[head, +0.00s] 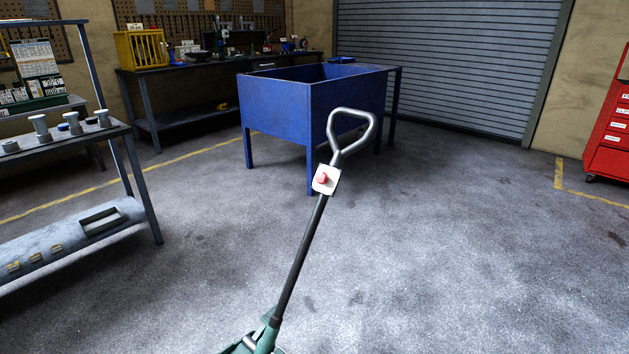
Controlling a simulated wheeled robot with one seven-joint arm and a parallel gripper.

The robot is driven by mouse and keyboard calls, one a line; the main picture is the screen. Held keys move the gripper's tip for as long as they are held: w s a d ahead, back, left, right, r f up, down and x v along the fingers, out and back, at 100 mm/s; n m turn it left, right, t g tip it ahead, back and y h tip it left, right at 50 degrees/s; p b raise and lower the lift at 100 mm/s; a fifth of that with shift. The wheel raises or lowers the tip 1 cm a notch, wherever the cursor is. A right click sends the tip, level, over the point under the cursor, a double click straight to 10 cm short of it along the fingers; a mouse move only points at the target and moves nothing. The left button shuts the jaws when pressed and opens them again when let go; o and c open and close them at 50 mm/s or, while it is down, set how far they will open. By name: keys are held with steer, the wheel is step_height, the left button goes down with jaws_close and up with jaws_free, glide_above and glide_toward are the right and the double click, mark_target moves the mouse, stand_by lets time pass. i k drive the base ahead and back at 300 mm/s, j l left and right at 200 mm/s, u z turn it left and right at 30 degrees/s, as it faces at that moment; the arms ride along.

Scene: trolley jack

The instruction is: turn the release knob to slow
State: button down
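The trolley jack's green body (262,340) shows at the bottom edge, partly cut off. Its long dark handle (298,255) rises from it, leaning to the right, and ends in a grey loop grip (351,128). Just below the loop is a white plate (331,188) with a small red release knob (321,178) on it. The markings on the plate are too small to read, so I cannot tell the knob's setting. My gripper is not in view.
A blue open-topped tub on legs (276,118) stands behind the handle. A grey metal shelf rack (143,190) is at the left, a workbench (160,95) at the back left, a red drawer cabinet (609,130) at the right edge. The floor (470,260) right of the jack is clear.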

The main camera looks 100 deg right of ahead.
mark_target(321, 178)
steer(key=k+l+z, duration=0.45)
steer(key=l, duration=0.15)
steer(key=k+l+z, duration=0.2)
steer(key=l, duration=0.15)
steer(key=l+z, duration=0.2)
steer(key=l, duration=0.15)
steer(key=k+l+z, duration=0.25)
steer(key=l, duration=0.15)
steer(key=i, duration=0.1)
